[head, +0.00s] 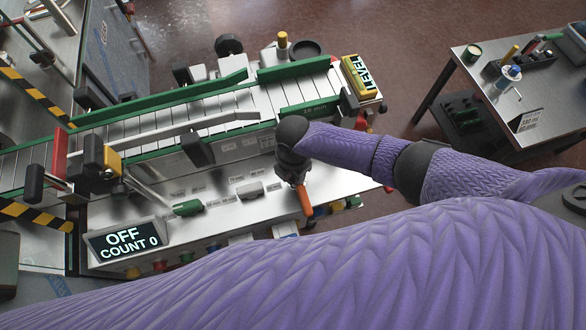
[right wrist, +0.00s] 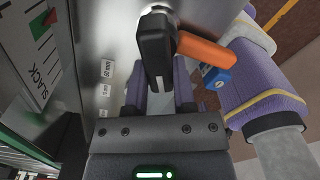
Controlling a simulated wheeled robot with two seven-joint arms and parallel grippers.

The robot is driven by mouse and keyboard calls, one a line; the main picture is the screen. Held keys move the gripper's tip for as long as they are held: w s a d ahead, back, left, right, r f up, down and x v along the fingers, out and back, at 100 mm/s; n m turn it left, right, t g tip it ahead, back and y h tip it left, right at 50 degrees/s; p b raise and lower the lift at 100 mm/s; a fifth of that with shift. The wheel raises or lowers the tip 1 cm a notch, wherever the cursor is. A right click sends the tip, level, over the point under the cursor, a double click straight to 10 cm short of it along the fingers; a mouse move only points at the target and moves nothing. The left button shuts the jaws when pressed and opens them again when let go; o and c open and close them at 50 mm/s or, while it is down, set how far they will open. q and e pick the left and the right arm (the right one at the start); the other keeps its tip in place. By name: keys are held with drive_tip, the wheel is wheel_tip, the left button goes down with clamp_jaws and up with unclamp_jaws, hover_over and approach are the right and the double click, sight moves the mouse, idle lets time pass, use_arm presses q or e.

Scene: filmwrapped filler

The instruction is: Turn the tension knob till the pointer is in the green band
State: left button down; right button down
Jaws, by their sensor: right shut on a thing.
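The tension knob (right wrist: 156,45) appears in the right wrist view as a dark block with an orange bar (right wrist: 205,50) sticking out to the right. The orange bar also shows in the head view (head: 305,200), just below my right gripper. My right gripper (head: 290,160) is shut on the knob and hides most of it in the head view. A white gauge plate (right wrist: 25,70) marked SLACK stands at the left edge of the right wrist view. It carries a green band (right wrist: 40,27) and a red wedge (right wrist: 52,17) close beside it; I cannot tell exactly how they line up. My left gripper is not in view.
The conveyor (head: 190,115) with green rails runs behind the steel panel. A display (head: 125,240) reads OFF, COUNT 0. A yellow LEVEL sign (head: 360,77) stands at the conveyor's right end. A side table (head: 520,95) with tools is at right, with open floor between.

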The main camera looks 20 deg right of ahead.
idle(0.3)
drive_tip(key=shift+c, duration=2.2)
unclamp_jaws()
wheel_tip(320, 180, up, 10)
drive_tip(key=p, duration=0.2)
drive_tip(key=shift+p, duration=0.35)
